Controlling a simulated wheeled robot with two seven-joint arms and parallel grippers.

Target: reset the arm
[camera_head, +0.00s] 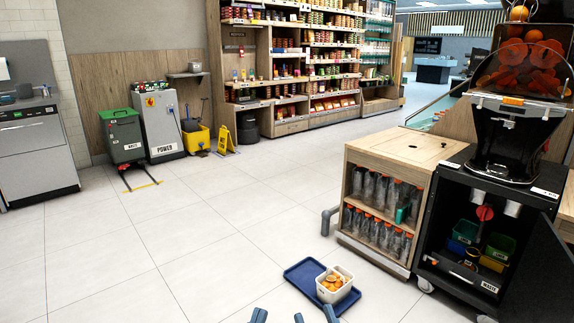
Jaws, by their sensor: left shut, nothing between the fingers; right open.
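My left gripper (259,315) shows only as a blue-grey tip at the bottom edge, and it is shut and empty. My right gripper (314,316) is just right of it, also cut off by the bottom edge, with its two fingers apart and nothing seen between them. The arms behind both grippers are out of view. Both grippers appear in front of a blue tray (303,273) on the floor. A white bin (334,291) with orange pieces stands on the tray.
The black juicer cabinet (452,262) stands open at the right, its door (540,270) swung outward. A wooden cabinet (398,157) with bottles adjoins it. A green waste bin (122,133) and yellow wet-floor sign (227,140) are farther back. The left and middle floor is clear.

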